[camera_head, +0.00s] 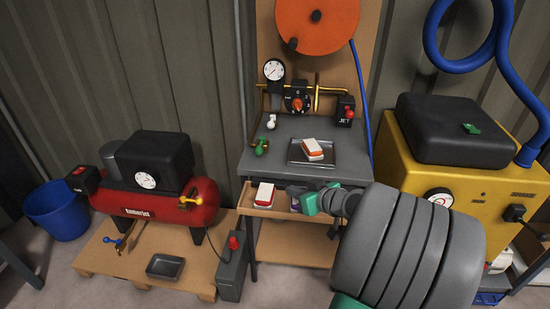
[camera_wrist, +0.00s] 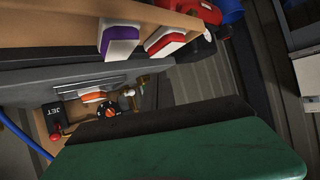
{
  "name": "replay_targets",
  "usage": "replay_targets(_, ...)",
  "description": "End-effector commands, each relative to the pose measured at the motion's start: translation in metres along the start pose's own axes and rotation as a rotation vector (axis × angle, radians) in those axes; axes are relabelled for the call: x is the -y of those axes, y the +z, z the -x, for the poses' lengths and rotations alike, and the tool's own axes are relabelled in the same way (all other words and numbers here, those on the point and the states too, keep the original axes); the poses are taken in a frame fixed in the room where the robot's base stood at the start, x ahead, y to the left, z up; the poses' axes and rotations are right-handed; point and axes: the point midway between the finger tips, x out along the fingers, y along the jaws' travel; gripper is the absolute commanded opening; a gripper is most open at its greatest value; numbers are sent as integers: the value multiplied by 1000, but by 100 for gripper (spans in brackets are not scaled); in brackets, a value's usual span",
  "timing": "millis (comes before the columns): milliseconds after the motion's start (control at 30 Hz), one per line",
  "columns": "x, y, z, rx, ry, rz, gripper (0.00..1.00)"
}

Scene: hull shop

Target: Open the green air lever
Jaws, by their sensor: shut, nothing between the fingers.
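A small green lever (camera_head: 261,146) stands at the left front of the grey bench top (camera_head: 283,132), with a white lever (camera_head: 271,121) just behind it. I take it for the green air lever; its exact handle angle is too small to tell. The wrist view is tilted and partly filled by a green surface; the white lever (camera_wrist: 128,92) shows there.
A tray (camera_head: 296,158) with an orange-and-white block (camera_head: 313,150) lies on the bench. A dial (camera_head: 298,99) and JET box (camera_head: 345,112) stand behind. A red compressor (camera_head: 155,203) is left.

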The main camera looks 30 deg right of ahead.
Motion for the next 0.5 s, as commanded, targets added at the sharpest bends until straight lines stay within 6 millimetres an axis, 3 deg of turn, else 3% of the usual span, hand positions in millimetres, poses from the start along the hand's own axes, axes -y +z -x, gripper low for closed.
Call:
replay_targets(100,33,22,-17,129,-48,8,0)
replay_targets(300,91,66,-27,383,-81,12,0)
replay_targets(400,124,93,-21,536,-62,14,0)
replay_targets(500,155,121,-2,689,1,0,0)
